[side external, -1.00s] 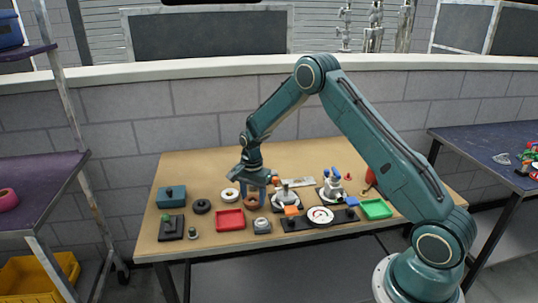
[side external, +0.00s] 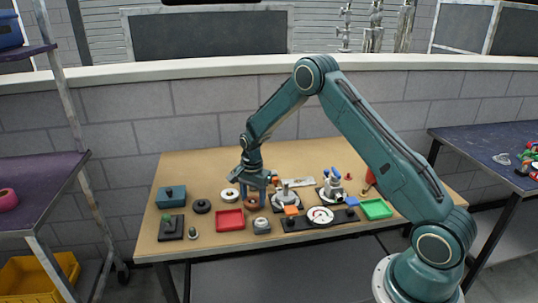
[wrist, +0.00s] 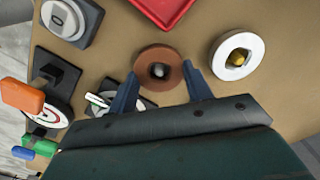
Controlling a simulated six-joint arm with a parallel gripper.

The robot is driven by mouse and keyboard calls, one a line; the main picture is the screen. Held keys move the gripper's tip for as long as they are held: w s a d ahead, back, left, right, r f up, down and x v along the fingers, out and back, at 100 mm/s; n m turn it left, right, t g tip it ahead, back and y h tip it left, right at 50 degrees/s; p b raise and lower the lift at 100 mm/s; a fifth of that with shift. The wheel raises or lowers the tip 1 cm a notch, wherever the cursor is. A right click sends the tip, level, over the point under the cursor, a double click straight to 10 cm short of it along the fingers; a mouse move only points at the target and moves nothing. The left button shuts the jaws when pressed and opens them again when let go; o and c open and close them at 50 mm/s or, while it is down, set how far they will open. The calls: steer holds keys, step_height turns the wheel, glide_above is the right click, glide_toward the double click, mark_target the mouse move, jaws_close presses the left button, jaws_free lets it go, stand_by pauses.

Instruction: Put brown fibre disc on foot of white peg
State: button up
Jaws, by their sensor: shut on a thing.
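The brown fibre disc (wrist: 172,53) is a flat ring with a round hole. In the wrist view it sits between the two blue fingers of my gripper (wrist: 160,72), which is shut on its sides. In the side view the disc (side external: 251,204) is small, just below my gripper (side external: 252,199). A small grey rounded tip (wrist: 161,71) shows inside the hole. I cannot tell from these views whether it is the top of the white peg or how high the disc is above the table. No other white peg can be made out.
A white ring (wrist: 220,58) around a brass knob lies right of the disc in the wrist view. A red tray (side external: 230,220) is close by. The back of the table (side external: 200,167) is clear.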

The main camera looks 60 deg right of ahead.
mark_target(253, 200)
steer(key=shift+f, duration=0.2)
stand_by(0.5)
steer(key=o, duration=1.4)
steer(key=shift+c, duration=0.2)
steer(key=shift+r, duration=0.15)
steer(key=shift+r, duration=3.6)
